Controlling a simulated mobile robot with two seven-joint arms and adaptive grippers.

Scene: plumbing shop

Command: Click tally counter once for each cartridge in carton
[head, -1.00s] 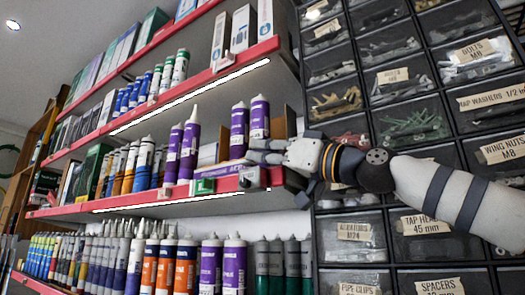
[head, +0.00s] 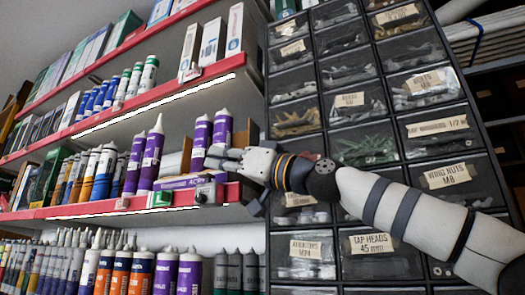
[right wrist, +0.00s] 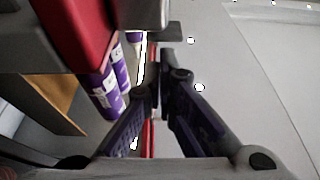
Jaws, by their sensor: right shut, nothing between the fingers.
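A shelf carton with a purple and white front (head: 180,183) stands on the middle shelf. Two purple cartridges, one (head: 200,143) left and one (head: 222,128) right, stand upright in it; the gripper hides part of its inside. A small grey device (head: 208,193), which looks like the tally counter, sits at the red shelf edge below the carton's right part. My right gripper (head: 213,158) is shut and empty, just above the device and in front of the cartridges. In the right wrist view its fingers (right wrist: 160,85) meet near purple cartridges (right wrist: 105,90). My left gripper is out of view.
A green device (head: 160,199) sits on the red edge left of the grey one. Two taller purple tubes (head: 150,160) stand left of the carton. A rack of small-parts drawers (head: 350,100) stands right, behind my right arm. More tubes (head: 140,272) fill the shelf below.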

